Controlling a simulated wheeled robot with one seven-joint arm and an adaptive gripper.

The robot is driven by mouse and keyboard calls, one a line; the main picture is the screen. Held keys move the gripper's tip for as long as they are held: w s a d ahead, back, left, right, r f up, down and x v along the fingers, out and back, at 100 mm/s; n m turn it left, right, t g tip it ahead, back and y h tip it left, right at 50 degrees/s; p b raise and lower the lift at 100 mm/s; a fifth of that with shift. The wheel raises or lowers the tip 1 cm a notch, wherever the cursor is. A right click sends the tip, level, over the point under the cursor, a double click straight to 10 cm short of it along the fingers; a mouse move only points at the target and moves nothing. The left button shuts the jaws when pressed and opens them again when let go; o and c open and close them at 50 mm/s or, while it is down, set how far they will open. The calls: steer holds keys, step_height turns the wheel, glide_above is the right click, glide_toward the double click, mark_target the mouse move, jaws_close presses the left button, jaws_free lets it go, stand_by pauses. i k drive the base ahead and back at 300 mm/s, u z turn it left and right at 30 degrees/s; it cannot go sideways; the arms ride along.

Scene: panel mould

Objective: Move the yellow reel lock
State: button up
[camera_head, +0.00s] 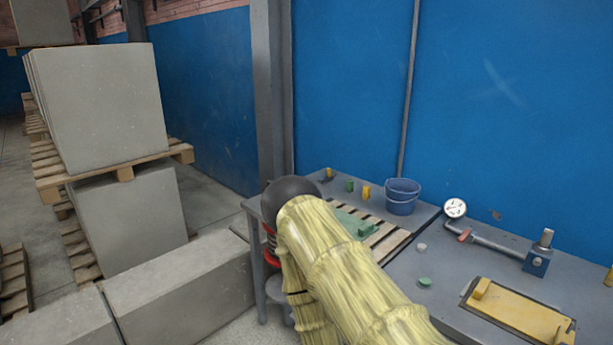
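I cannot tell for sure which thing is the yellow reel lock. A small upright yellow piece (366,191) stands on the grey table beside a blue bucket. Another small yellow piece (329,173) stands farther back, near the table's far left corner. A yellow plate with raised ends (522,313) lies on the near right part of the table. Part of a yellow thing (609,279) shows at the right picture edge. My pale yellow arm covers the table's front left part. My gripper's fingers do not show.
A blue wall (510,110) stands behind. Concrete slabs (105,105) on pallets are at left.

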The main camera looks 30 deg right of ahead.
mark_target(328, 174)
steer(key=u, duration=0.35)
steer(key=i, duration=2.5)
steer(key=z, duration=1.7)
steer(key=i, duration=0.6)
steer(key=z, duration=0.4)
steer(key=k, duration=0.3)
steer(key=u, duration=0.2)
